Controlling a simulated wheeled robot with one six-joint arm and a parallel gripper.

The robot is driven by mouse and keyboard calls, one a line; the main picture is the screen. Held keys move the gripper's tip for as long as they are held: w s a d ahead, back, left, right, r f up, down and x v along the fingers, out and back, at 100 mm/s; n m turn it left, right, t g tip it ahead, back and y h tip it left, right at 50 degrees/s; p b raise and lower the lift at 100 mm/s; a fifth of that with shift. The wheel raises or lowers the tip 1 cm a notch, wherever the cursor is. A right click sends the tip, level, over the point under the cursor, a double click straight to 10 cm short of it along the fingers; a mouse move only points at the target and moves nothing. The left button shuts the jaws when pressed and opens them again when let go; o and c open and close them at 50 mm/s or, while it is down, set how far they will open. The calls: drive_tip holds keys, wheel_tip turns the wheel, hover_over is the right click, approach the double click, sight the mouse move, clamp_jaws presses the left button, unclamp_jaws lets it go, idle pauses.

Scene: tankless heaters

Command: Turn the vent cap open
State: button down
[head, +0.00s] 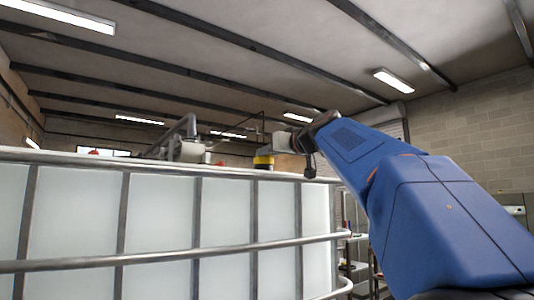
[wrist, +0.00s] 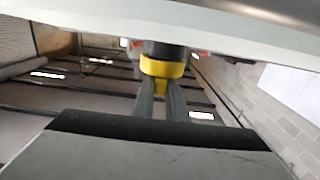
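The vent cap (wrist: 163,67) is yellow below a black part and has a narrow yellow tab pointing toward my gripper in the wrist view. In the head view the cap (head: 263,162) shows small and yellow at the top rim of a white caged tank. My gripper (wrist: 160,88) has its two grey fingers close together, one on each side of the tab, and they appear to pinch it. In the head view my gripper (head: 275,148) reaches the cap from the right. The contact faces of the fingers are hidden.
The white tank (head: 155,215) with its metal cage bars (head: 180,256) fills the left of the head view, below my arm. Grey pipework (head: 185,140) stands behind the tank's rim. Shelving (head: 357,262) is to the right, partly behind my arm.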

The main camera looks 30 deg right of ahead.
drive_tip(key=shift+d+f+n+y, duration=0.1)
drive_tip(key=shift+d+n+y, duration=0.15)
drive_tip(key=shift+n+y, duration=0.4)
drive_tip(key=shift+w+d+n+g+y, duration=0.1)
drive_tip(key=shift+n+g+y, duration=0.3)
drive_tip(key=shift+n+y, duration=0.7)
drive_tip(key=shift+d+n+g+y, duration=0.1)
drive_tip(key=shift+n+g+y, duration=0.35)
drive_tip(key=shift+y, duration=1.2)
drive_tip(key=c, duration=1.8)
unclamp_jaws()
drive_tip(key=shift+o, duration=0.2)
drive_tip(key=v, duration=1.7)
drive_tip(key=shift+s, duration=0.2)
